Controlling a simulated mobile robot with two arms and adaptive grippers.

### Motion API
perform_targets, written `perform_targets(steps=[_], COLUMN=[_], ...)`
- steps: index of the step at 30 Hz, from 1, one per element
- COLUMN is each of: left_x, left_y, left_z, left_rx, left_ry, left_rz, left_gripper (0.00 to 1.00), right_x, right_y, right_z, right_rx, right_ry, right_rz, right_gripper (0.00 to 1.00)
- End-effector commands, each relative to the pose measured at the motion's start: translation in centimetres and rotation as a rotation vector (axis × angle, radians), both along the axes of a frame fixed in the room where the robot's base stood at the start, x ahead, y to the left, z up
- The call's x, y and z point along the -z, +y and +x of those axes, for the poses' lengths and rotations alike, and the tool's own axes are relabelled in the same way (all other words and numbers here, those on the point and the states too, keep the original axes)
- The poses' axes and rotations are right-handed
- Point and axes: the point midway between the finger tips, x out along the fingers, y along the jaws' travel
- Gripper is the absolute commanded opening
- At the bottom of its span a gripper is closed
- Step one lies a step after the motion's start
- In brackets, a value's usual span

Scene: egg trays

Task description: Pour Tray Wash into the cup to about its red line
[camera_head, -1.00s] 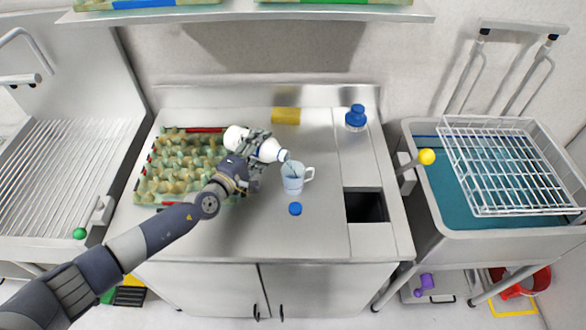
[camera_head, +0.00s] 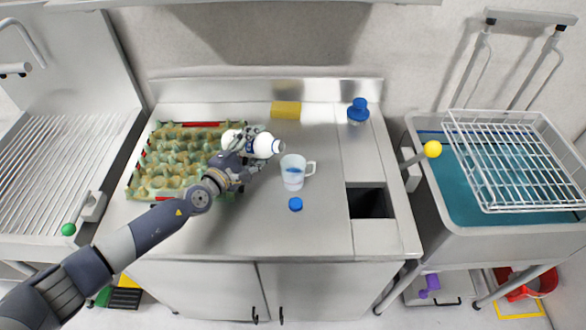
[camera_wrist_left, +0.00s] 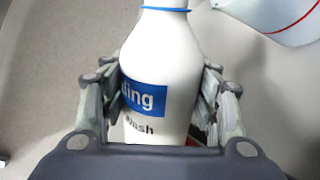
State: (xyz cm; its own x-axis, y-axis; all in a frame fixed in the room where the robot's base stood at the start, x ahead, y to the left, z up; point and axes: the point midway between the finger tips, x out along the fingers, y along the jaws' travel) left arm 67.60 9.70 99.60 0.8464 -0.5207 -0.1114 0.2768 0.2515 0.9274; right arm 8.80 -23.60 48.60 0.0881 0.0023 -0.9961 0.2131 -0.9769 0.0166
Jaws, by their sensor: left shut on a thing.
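My left gripper (camera_head: 246,158) is shut on the white Tray Wash bottle (camera_head: 262,145). The bottle lies nearly level above the counter, its open neck pointing right. In the left wrist view the bottle (camera_wrist_left: 160,60) sits between both fingers, with a blue label partly reading "ling" and "Wash". The translucent cup (camera_head: 293,180) stands upright on the counter, just right of and below the bottle mouth, with bluish liquid inside. In the wrist view part of the cup (camera_wrist_left: 275,18) shows its red line; the liquid level against it is unclear. A blue cap (camera_head: 295,204) lies in front of the cup. My right gripper is out of view.
Egg trays (camera_head: 165,165) lie left on the counter (camera_head: 260,232). A yellow sponge (camera_head: 286,109) and a blue-topped brush or bottle (camera_head: 357,111) stand at the back. A dark square opening (camera_head: 369,203) is at right. A wire rack (camera_head: 515,160) sits over the right basin.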

Motion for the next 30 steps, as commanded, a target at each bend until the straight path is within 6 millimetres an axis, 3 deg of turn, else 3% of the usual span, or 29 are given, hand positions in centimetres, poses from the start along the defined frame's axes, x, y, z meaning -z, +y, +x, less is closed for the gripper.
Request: perform_targets(steps=[1,5,11,14,30], left_x=[-1.8,-1.7,-3.2,-2.4,-2.6], left_y=[-0.2,-0.3,-0.5,-0.7,-0.7], left_z=[0.1,0.1,0.0,-0.1,-0.1], left_rx=[0.0,0.0,0.0,0.0,0.0], left_ry=[0.004,0.013,0.047,0.079,0.084], left_rz=[-0.028,-0.041,-0.102,-0.156,-0.163], left_gripper=[0.16,0.16,0.16,0.16,0.16], right_x=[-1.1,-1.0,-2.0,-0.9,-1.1], right_y=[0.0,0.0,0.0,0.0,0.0], right_z=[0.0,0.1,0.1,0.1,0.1], right_rx=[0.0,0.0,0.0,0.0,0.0], right_ry=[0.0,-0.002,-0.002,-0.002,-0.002], right_rz=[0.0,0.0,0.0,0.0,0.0], right_gripper=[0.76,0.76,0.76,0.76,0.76])
